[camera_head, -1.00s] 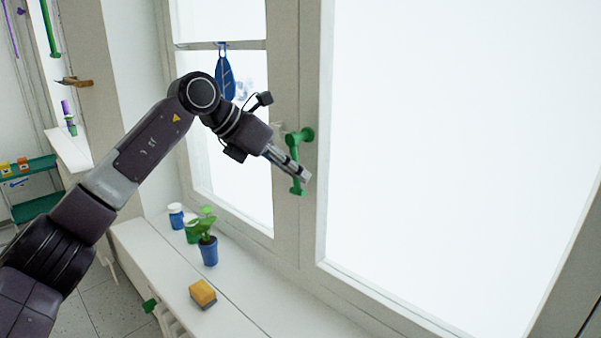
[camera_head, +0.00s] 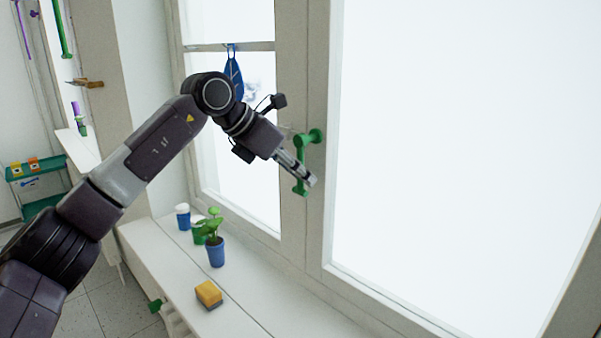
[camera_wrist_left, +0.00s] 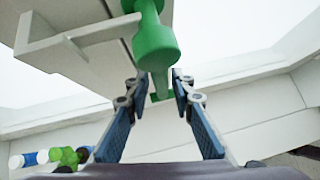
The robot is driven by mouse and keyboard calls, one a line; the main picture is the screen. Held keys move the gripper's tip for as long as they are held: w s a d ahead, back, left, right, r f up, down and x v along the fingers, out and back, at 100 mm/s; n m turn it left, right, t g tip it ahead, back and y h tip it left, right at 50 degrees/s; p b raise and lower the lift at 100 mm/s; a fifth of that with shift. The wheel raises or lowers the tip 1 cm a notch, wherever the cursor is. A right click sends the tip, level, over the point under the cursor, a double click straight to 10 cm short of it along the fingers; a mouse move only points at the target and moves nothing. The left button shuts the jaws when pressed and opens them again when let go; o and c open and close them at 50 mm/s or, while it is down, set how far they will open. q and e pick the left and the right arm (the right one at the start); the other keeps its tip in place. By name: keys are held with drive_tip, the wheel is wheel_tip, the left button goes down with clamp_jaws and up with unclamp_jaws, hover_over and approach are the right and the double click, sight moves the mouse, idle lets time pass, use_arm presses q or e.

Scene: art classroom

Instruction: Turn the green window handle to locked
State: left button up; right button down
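The green window handle (camera_head: 300,144) is mounted on the pale frame between two window panes. Its lever hangs downward from its round base. My left gripper (camera_head: 308,177) is at the lower part of the lever. In the left wrist view the green handle (camera_wrist_left: 154,45) comes down from the top, and its lever reaches between the two fingertips of my left gripper (camera_wrist_left: 160,80). The fingers are apart, one on each side of the lever, with a gap showing. The fingers partly cover the lever in the head view. My right gripper is not in view.
The white sill (camera_head: 255,298) below holds a blue pot with a plant (camera_head: 215,252), a yellow and grey sponge (camera_head: 208,293) and a blue jar with a white lid (camera_head: 183,216). A blue leaf-shaped thing (camera_head: 234,75) hangs at the left pane.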

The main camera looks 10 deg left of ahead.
use_arm(q)
drive_tip(key=shift+o, duration=0.3)
drive_tip(key=shift+s+a+r, duration=0.15)
drive_tip(key=shift+a+r, duration=0.05)
drive_tip(key=shift+r, duration=0.2)
drive_tip(key=v, duration=1.1)
drive_tip(key=shift+a, duration=0.15)
